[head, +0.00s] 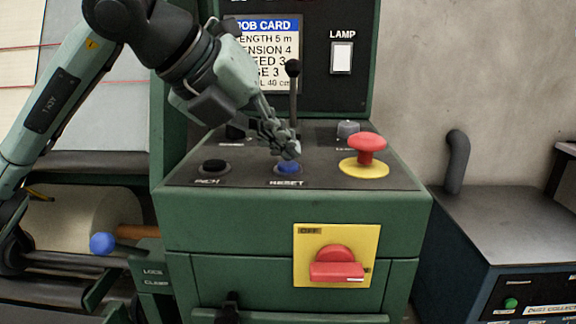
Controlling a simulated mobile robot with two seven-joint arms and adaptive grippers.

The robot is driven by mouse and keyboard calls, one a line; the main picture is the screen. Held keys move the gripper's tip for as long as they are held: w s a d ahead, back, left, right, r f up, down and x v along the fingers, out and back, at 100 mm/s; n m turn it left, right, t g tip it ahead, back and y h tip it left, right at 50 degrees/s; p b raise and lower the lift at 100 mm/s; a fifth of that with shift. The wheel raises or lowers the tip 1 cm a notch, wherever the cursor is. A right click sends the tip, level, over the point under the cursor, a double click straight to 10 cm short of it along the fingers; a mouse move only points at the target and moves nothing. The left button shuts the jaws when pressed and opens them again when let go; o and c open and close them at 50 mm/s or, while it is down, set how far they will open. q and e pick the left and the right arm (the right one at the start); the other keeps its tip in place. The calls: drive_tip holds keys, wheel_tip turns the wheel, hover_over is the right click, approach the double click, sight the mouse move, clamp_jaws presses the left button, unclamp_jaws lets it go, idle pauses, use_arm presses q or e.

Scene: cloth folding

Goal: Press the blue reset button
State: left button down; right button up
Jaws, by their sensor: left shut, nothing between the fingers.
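The blue reset button (288,168) sits on the dark top panel (240,178) of a green machine, with the label RESET in front of it. My left gripper (290,152) is shut and empty. Its fingertips are right at the button, over its back edge in the picture. I cannot tell whether they touch it or how far the button is pressed. My right gripper is not in view.
A red mushroom button (366,148) on a yellow base stands right of the reset button. A black button (213,167) is to the left. A black lever (292,90) rises behind my gripper. A red switch (335,264) is on the front face.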

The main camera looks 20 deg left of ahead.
sight(283, 165)
use_arm(q)
drive_tip(key=shift+f+b, duration=0.5)
idle(0.5)
idle(0.3)
drive_tip(key=shift+r+p, duration=0.65)
drive_tip(key=shift+r, duration=0.25)
drive_tip(key=shift+r, duration=0.1)
wheel_tip(283, 165, up, 5)
drive_tip(key=p, duration=0.4)
idle(0.5)
